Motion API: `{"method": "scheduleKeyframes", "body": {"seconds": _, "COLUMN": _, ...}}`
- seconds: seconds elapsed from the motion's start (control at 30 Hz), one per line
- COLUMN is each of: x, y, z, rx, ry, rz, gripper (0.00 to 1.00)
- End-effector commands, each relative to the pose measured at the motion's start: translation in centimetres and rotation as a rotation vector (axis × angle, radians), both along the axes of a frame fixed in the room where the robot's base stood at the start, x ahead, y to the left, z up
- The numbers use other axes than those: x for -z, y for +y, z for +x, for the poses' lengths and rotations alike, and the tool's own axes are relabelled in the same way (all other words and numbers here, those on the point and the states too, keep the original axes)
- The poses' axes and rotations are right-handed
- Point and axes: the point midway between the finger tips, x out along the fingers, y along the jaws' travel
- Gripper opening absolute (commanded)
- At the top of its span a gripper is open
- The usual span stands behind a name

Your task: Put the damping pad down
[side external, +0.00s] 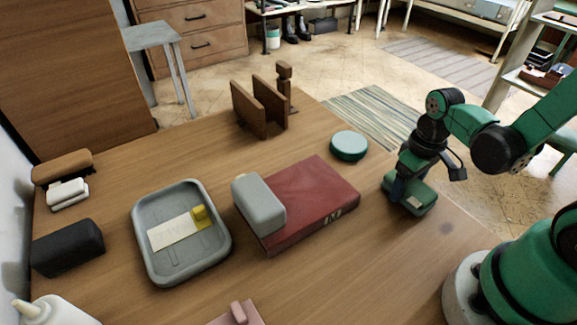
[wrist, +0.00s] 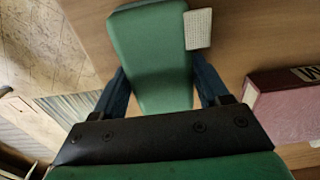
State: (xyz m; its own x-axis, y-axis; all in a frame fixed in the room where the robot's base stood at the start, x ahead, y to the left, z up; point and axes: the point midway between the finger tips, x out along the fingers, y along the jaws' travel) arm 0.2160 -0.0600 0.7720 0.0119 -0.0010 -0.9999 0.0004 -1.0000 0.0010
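A green block with a pale patch (side external: 422,200), which I take to be the damping pad, is at the table's right edge. My gripper (side external: 402,188) reaches down over it from the right. In the wrist view the green block (wrist: 150,55) lies between the two blue fingers of my gripper (wrist: 161,82), which press against its sides. The pale patch is at its right edge. I cannot tell whether its underside touches the table; its near end is hidden by my gripper's body.
A red book (side external: 310,198) bears a grey block (side external: 260,203). A round green tin (side external: 348,146) and wooden holder (side external: 262,105) stand behind. A grey tray (side external: 143,243) holds a label and yellow piece. Dark block (side external: 67,248) stands left. Bare table (side external: 370,260) lies in front of the book.

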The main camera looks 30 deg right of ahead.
Motion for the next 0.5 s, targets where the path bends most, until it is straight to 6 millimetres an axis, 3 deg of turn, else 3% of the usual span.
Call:
{"method": "scheduleKeyframes", "body": {"seconds": 0.03, "x": -0.01, "y": 0.0, "z": 0.0, "rx": 0.0, "ry": 0.0, "rz": 0.0, "gripper": 0.82}}
{"method": "scheduleKeyframes", "body": {"seconds": 0.1, "x": -0.01, "y": 0.0, "z": 0.0, "rx": 0.0, "ry": 0.0, "rz": 0.0, "gripper": 0.99}}
{"method": "scheduleKeyframes", "body": {"seconds": 0.5, "x": -0.29, "y": -0.01, "z": 0.05, "rx": 0.0, "ry": 0.0, "rz": 0.0, "gripper": 0.99}}
